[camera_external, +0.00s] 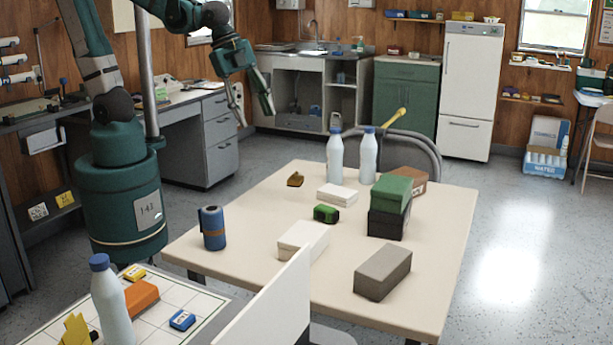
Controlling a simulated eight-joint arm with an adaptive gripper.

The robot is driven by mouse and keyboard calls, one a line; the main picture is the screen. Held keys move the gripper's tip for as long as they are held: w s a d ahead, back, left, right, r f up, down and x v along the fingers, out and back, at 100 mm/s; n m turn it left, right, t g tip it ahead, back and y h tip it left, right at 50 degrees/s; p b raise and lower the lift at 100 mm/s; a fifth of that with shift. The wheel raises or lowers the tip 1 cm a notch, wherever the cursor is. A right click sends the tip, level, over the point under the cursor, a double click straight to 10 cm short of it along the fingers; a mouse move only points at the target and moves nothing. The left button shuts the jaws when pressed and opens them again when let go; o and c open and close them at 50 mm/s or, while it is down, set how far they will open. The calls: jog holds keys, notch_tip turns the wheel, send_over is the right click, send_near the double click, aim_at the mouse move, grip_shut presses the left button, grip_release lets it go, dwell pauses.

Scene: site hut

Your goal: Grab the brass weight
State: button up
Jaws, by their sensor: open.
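A small brass-brown object (295,180), which looks like the brass weight, lies near the far left edge of the cream table (345,285). It is too small in the picture to make out its exact shape. My gripper (256,118) hangs in the air, above and to the left of the object in the picture. Its two fingers are spread apart, point downward and hold nothing. The gripper is clear of the table and everything on it.
Near the brass object are a white box (337,193), a green tape-like item (326,213) and two white bottles (334,158). A blue cylinder (212,228), a green box (391,192) and a grey block (382,272) stand farther off. The table's left part is mostly clear.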

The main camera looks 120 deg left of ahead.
jog(key=w+a+f+m+g, duration=0.25)
jog(key=a+f+m, duration=0.25)
jog(key=a+f, duration=0.4)
jog(key=m+g+h, duration=0.1)
jog(key=m+g, duration=0.1)
jog(key=m, duration=0.2)
send_over(295, 172)
jog(key=shift+t, duration=0.25)
notch_tip(295, 172, down, 9)
jog(key=shift+w+d+r, duration=0.1)
jog(key=shift+w, duration=0.05)
jog(key=shift+m, duration=0.3)
jog(key=shift+f, duration=0.25)
jog(key=shift+f+b, duration=0.3)
jog(key=shift+f, duration=0.9)
jog(key=shift+f+b, duration=0.85)
jog(key=shift+f, duration=1.75)
jog(key=shift+c, duration=0.7)
